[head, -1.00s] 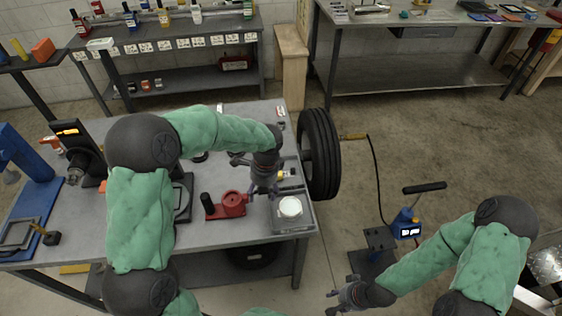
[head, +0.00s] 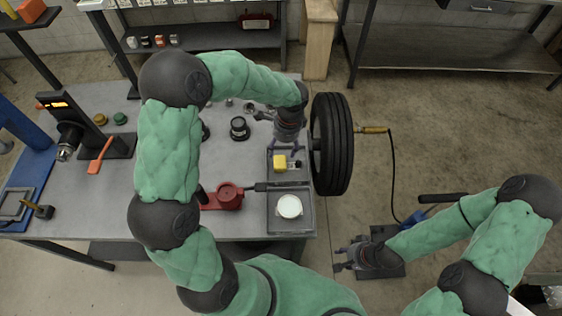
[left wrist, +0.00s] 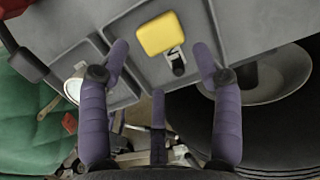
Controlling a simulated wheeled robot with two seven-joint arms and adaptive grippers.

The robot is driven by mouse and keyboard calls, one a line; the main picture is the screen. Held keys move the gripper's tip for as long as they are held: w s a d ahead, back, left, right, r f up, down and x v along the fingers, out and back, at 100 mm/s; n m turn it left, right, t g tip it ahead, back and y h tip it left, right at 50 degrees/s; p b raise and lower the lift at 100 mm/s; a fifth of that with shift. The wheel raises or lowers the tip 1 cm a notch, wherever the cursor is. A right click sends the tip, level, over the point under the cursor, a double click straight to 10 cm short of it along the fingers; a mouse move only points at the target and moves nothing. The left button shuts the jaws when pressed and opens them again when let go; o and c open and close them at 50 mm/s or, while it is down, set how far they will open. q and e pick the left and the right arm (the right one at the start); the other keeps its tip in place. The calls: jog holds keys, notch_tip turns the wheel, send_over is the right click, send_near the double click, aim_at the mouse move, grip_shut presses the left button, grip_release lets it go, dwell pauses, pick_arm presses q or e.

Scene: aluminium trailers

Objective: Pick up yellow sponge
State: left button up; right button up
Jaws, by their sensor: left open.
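The yellow sponge (head: 280,162) lies in a rear compartment of a grey tray (head: 276,222) at the right end of the workbench. It also shows in the left wrist view (left wrist: 158,34), beyond the fingertips and roughly between them. My left gripper (head: 284,148) is open, just behind the sponge in the head view, its purple fingers (left wrist: 160,52) apart and empty. A small black-and-silver item (left wrist: 177,62) lies beside the sponge. My right gripper (head: 340,258) hangs off the bench at the lower right, empty; its fingers look spread apart.
A white round object (head: 289,206) sits in the tray's front compartment. A red tool (head: 228,195) with a dark handle lies left of the tray. A large black tyre (head: 332,145) stands close to the bench's right edge. A black cylinder (head: 239,128) stands on the bench.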

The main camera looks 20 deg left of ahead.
aim_at(280, 161)
pick_arm(q)
jog(key=f, duration=0.3)
jog(key=shift+a+f+b, duration=0.2)
jog(key=shift+f+b, duration=0.15)
jog(key=shift+f, duration=0.05)
jog(key=shift+s+a+f+b, duration=0.1)
jog(key=shift+f+b, duration=0.3)
jog(key=shift+f, duration=0.9)
jog(key=shift+s+a+f+b, duration=0.1)
jog(key=shift+f+b, duration=0.25)
jog(key=shift+f, duration=0.95)
jog(key=shift+c, duration=0.3)
jog(key=c, duration=0.5)
